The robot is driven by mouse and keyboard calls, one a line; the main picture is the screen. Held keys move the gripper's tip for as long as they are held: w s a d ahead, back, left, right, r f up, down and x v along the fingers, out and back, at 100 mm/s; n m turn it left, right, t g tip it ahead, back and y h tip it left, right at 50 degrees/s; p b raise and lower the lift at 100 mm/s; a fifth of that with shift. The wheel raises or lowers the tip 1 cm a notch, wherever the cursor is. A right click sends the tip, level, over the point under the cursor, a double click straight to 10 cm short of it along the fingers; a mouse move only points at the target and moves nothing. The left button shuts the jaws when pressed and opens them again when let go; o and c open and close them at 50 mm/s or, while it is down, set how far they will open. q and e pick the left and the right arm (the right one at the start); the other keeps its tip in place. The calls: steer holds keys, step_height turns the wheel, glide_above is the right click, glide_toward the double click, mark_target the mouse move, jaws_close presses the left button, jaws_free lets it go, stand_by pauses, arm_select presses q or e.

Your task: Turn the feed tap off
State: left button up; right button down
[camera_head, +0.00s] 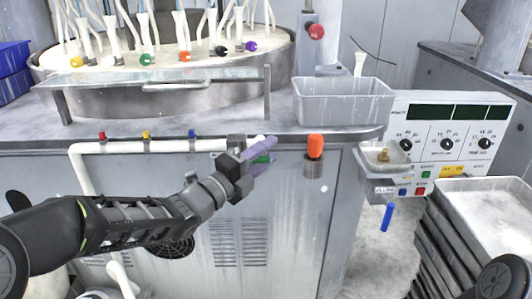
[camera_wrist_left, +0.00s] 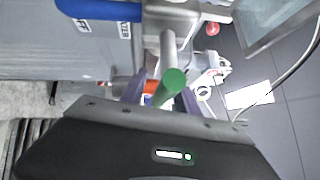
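My left gripper (camera_head: 264,150) reaches from the left to the front of the cabinet, its two purple fingers apart. A green-tipped lever (camera_head: 262,160), seemingly the feed tap's handle, shows between the fingers. In the left wrist view the lever's green round end (camera_wrist_left: 172,80) lies between the fingers, on a grey shaft that runs away from the camera. A narrow gap shows on one side of it; whether the other finger touches it I cannot tell. The tap's body is mostly hidden behind my gripper in the head view. My right gripper is not in view.
A white pipe (camera_head: 120,147) with small coloured taps runs along the cabinet front. An orange-topped knob (camera_head: 315,147) stands just right of my gripper. A blue lever (camera_head: 387,217) hangs below a small basin (camera_head: 384,160). A grey tub (camera_head: 343,102) sits on the bench.

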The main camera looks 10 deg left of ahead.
arm_select(q)
steer(key=shift+c, duration=0.4)
jaws_close()
stand_by(0.9)
